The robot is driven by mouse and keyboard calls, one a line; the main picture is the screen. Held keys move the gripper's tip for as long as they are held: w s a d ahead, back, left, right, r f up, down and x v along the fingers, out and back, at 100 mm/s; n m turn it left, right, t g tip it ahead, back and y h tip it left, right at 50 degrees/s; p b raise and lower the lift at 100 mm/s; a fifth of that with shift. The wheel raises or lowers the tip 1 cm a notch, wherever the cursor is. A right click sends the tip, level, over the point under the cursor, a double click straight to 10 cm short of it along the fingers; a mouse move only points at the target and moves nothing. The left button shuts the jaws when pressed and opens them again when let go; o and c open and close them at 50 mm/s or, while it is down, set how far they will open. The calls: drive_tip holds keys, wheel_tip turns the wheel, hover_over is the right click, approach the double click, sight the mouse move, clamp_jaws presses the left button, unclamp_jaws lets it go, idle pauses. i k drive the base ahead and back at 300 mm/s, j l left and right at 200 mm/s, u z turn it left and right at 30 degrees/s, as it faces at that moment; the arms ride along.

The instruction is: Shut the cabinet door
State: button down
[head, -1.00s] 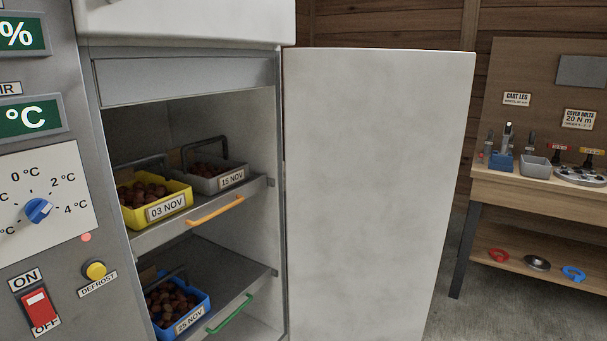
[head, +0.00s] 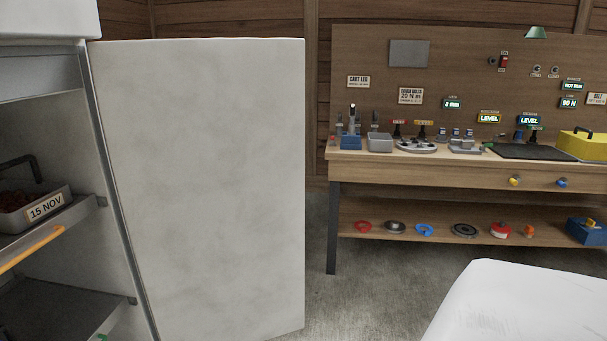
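The white cabinet door (head: 205,190) stands wide open, swung out to the right of the cabinet. Its hinge side meets the cabinet's grey frame (head: 112,180). No handle shows on the face I see. Inside the cabinet, a grey crate labelled 15 NOV (head: 42,210) sits on a pulled shelf with an orange handle (head: 32,248), and a lower shelf (head: 70,308) is partly in view. My gripper is not in view. A white rounded shape at the lower right may be part of my own arm; I cannot tell.
Grey floor (head: 370,300) is clear between door and bench.

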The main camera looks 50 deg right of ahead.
sight(205, 138)
drive_tip(key=l+z, duration=0.1)
drive_tip(key=l, duration=0.45)
drive_tip(key=i+l, duration=0.1)
drive_tip(key=l, duration=0.4)
drive_tip(key=l+z, duration=0.15)
drive_tip(key=l, duration=0.4)
drive_tip(key=i+l, duration=0.15)
drive_tip(key=l, duration=0.35)
drive_tip(key=i+l+z, duration=0.15)
drive_tip(key=l, duration=0.9)
drive_tip(key=i+l+z, duration=0.15)
drive_tip(key=l, duration=0.35)
drive_tip(key=i+l, duration=0.2)
drive_tip(key=l, duration=0.25)
drive_tip(key=i+j+z, duration=0.1)
drive_tip(key=i+j, duration=0.15)
drive_tip(key=i, duration=0.1)
